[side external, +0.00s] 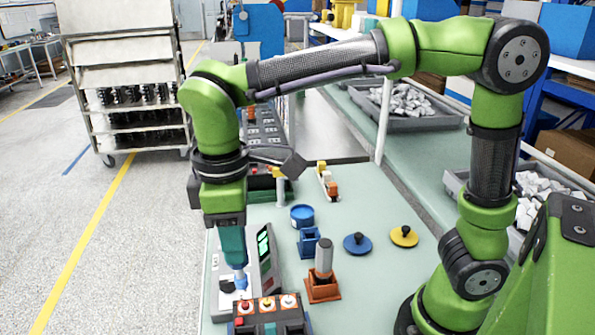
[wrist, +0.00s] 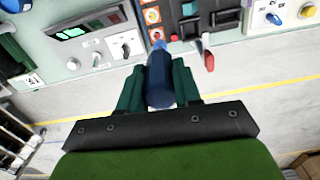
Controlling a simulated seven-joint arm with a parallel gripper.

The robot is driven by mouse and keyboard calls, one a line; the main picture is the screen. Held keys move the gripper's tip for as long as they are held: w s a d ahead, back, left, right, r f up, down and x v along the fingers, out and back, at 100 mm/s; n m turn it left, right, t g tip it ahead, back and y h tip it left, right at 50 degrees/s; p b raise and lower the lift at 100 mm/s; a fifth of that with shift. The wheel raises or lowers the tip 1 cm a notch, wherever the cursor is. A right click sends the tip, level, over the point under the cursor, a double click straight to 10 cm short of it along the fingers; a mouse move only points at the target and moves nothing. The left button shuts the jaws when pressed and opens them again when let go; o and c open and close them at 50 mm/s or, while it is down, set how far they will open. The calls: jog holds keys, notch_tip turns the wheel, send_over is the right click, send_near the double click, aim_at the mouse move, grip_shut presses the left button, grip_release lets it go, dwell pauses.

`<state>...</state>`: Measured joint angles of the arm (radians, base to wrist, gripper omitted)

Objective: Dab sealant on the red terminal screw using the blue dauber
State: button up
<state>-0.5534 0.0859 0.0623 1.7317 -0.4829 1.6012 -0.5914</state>
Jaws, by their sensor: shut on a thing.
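My gripper (side external: 234,258) points down with its teal fingers shut on the blue dauber (side external: 240,281). The dauber (wrist: 160,78) also shows between the fingers in the wrist view, its tip pointing at the orange terminal row (wrist: 152,16). In the side view, the red terminal screw (side external: 244,306) is at the left end of that row, on top of a dark terminal block (side external: 270,322). The dauber tip is just above or at the red screw; I cannot tell whether they touch.
A meter with a green display (side external: 264,246) stands close beside my gripper. A blue pot (side external: 302,215), a blue holder (side external: 309,242) and an orange holder (side external: 323,289) with a grey-topped cylinder stand right. Blue (side external: 357,243) and yellow (side external: 404,236) knobbed discs lie farther right, with clear bench around them.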

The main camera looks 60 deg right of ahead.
notch_tip(320, 180, down, 5)
jog(key=shift+f, duration=0.1)
jog(key=shift+w+d+f, duration=0.15)
jog(key=shift+w+f, duration=0.05)
jog(key=shift+w+d+f, duration=0.1)
jog(key=shift+w+d, duration=0.15)
jog(key=shift+w, duration=0.05)
grip_shut()
jog(key=shift+s+a, duration=0.45)
jog(key=shift+s, duration=0.05)
jog(key=shift+r, duration=4.15)
